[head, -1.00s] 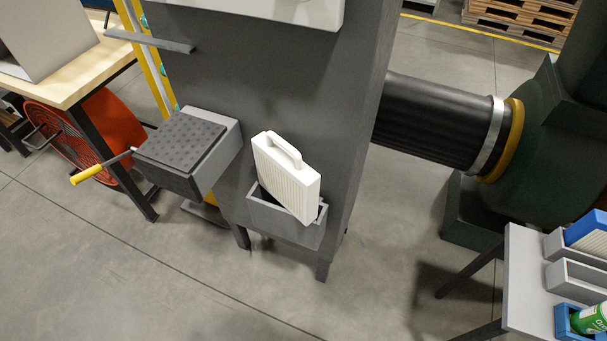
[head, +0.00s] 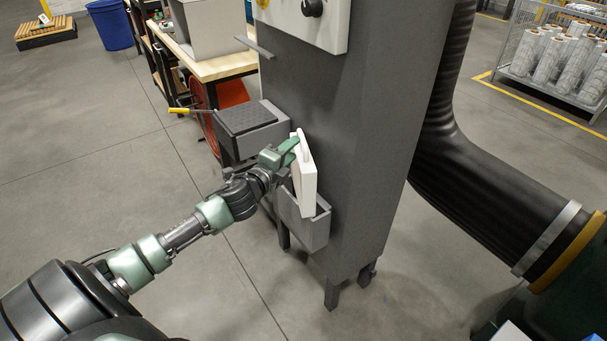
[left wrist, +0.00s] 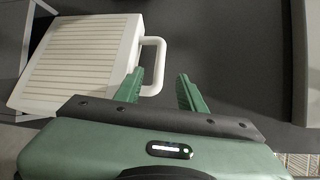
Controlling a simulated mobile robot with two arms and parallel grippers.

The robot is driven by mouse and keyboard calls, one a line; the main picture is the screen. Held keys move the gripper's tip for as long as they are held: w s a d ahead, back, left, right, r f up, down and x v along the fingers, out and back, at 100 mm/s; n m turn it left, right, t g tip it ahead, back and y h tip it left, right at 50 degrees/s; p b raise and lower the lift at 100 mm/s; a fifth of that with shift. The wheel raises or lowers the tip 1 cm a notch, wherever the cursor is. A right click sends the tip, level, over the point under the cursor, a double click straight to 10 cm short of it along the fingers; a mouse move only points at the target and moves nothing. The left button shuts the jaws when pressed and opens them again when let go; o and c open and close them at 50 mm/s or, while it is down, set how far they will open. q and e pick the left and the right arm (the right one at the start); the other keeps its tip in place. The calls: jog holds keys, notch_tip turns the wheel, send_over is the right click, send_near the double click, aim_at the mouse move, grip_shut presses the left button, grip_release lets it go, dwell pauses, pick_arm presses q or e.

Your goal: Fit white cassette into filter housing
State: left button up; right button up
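The white cassette (head: 308,182), ribbed with a loop handle, stands tilted in a small open-topped grey holder (head: 308,232) on the cabinet front. It fills the upper left of the left wrist view (left wrist: 78,62). My left gripper (head: 291,149) is at the handle. In the left wrist view its fingers (left wrist: 160,88) are apart, with the handle's outer bar showing between them; I cannot tell whether they touch it. A grey box (head: 250,130) with a dark dotted top and a yellow-handled lever (head: 180,110) juts from the cabinet left of the cassette. My right gripper is out of view.
The tall grey cabinet (head: 362,130) stands behind the cassette, with a control panel (head: 305,22) above. A narrow shelf (head: 254,47) sticks out above the grey box. A thick black duct (head: 485,205) is at right. Open floor lies in front.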

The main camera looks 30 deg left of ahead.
aim_at(303, 137)
pick_arm(q)
jog(key=shift+w+a+f+p, duration=0.15)
jog(key=shift+w+f+p, duration=0.1)
jog(key=shift+w, duration=1)
jog(key=shift+w+a+f+p, duration=0.1)
jog(key=shift+w+a+p, duration=0.15)
jog(key=shift+w, duration=1.05)
jog(key=shift+w+a+f+p, duration=0.1)
jog(key=shift+w+f+p, duration=0.15)
jog(key=shift+w, duration=1)
jog(key=shift+s+r, duration=0.1)
jog(key=shift+c, duration=0.7)
grip_shut()
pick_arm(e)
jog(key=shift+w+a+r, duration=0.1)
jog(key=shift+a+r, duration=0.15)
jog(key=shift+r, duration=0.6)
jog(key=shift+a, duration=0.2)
pick_arm(q)
jog(key=shift+r, duration=0.1)
